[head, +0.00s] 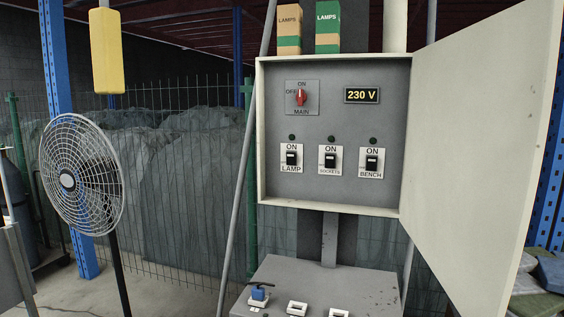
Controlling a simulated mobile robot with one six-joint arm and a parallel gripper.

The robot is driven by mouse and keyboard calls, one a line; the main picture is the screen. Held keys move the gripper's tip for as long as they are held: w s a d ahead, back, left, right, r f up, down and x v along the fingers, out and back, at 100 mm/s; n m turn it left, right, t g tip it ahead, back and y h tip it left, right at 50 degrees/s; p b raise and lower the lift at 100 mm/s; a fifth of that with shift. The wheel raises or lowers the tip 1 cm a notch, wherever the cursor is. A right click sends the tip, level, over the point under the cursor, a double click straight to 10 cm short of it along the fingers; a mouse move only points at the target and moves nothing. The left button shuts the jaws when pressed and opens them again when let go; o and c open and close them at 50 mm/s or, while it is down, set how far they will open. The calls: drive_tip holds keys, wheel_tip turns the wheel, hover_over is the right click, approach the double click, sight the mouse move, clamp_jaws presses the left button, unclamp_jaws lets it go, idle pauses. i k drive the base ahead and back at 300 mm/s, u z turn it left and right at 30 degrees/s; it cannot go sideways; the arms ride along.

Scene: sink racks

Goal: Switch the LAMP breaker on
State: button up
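The LAMP breaker (291,159) is the leftmost of three in the lower row of the open grey breaker panel (345,190). It has a black toggle on a white plate, with ON printed above and LAMP below. The toggle is too small to tell its position surely. The round indicator (292,137) above it is dark. My gripper is not in view.
The SOCKETS breaker (330,160) and BENCH breaker (372,161) sit to the right. A red MAIN switch (300,97) points up to ON, and a display (361,96) reads 230 V. The open door (475,140) stands out on the right. A fan (82,175) stands left.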

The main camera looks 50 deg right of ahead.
sight(291, 160)
drive_tip(key=u, duration=1)
drive_tip(key=k, duration=0.1)
drive_tip(key=z, duration=2.75)
drive_tip(key=k, duration=0.55)
drive_tip(key=u, duration=0.1)
drive_tip(key=i, duration=0.55)
drive_tip(key=z, duration=0.1)
